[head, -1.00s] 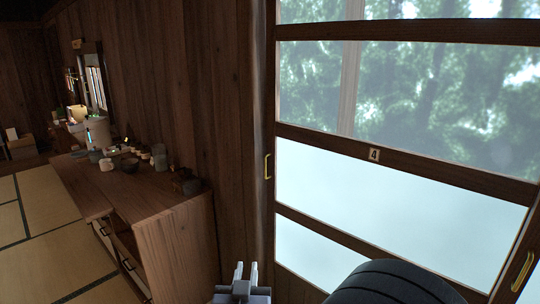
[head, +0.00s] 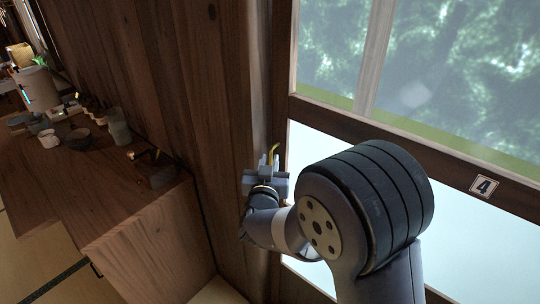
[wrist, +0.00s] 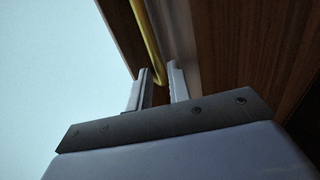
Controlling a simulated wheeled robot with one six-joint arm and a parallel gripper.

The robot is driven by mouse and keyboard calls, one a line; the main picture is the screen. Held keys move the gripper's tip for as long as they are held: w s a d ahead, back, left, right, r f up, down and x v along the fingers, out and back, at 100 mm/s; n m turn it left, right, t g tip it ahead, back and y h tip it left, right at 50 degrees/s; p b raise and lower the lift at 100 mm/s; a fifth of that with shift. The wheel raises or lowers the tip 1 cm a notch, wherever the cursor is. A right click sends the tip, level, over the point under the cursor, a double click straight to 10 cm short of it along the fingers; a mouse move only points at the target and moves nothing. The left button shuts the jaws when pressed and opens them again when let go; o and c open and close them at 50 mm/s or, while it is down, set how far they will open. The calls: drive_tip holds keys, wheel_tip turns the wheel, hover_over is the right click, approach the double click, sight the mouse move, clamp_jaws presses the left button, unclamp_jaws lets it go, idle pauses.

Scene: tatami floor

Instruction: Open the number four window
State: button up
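The window has a dark wooden frame (head: 440,162) and a small plate marked 4 (head: 484,187) on its crossbar. Its brass handle (head: 274,149) is on the left upright of the frame. My gripper (head: 268,161) is at the handle, pointing up at it. In the wrist view the two fingers (wrist: 161,71) are apart, and the lower end of the brass handle (wrist: 147,38) shows between their tips. I see no finger pressed on the handle; contact cannot be told. My arm covers part of the lower panes.
A wooden cabinet (head: 150,245) stands at the left, with cups and pots such as a grey cup (head: 118,127) on top. A dark plank wall (head: 180,80) lies between it and the window. A little floor shows at the lower left.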

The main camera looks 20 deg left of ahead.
drive_tip(key=shift+w+a, duration=0.15)
drive_tip(key=shift+w, duration=0.7)
drive_tip(key=shift+c, duration=0.2)
clamp_jaws()
